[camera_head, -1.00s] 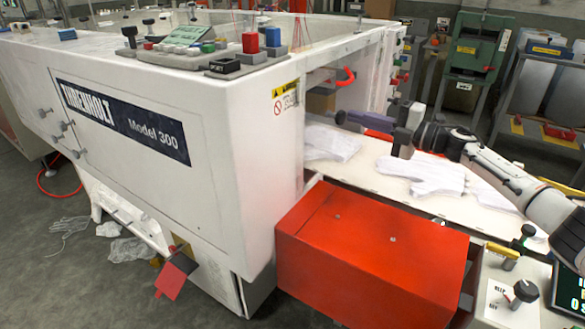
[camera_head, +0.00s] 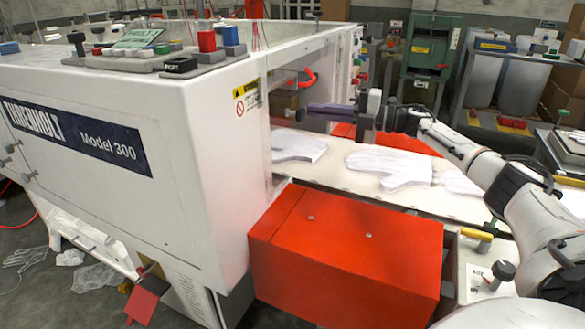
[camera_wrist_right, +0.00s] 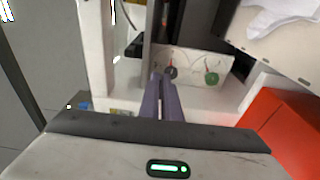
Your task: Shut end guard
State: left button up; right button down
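A red box-shaped guard (camera_head: 345,255) sticks out from the near end of the white machine (camera_head: 200,165), beside the glove conveyor. A second red part (camera_head: 343,130) shows across the conveyor, partly hidden by my right arm; I cannot tell which red part is the end guard. My right gripper (camera_head: 310,112) is over the conveyor's far side by the machine opening, with its purple fingers pointing left. In the right wrist view its fingers (camera_wrist_right: 163,97) lie close together with nothing visible between them. The red guard's edge (camera_wrist_right: 290,130) shows at right there. My left gripper is out of view.
White gloves (camera_head: 390,165) lie on the conveyor (camera_head: 345,185). A control panel with knobs (camera_head: 480,270) stands right of the red guard. A small red flap (camera_head: 143,305) hangs low on the machine. A green machine (camera_head: 432,45) and shelving are behind.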

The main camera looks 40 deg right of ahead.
jog(key=shift+w+r, duration=0.25)
jog(key=shift+r, duration=0.1)
jog(key=b+v, duration=0.1)
jog(key=v, duration=0.9)
jog(key=shift+s+f, duration=0.25)
jog(key=shift+s, duration=0.15)
jog(key=shift+d, duration=0.1)
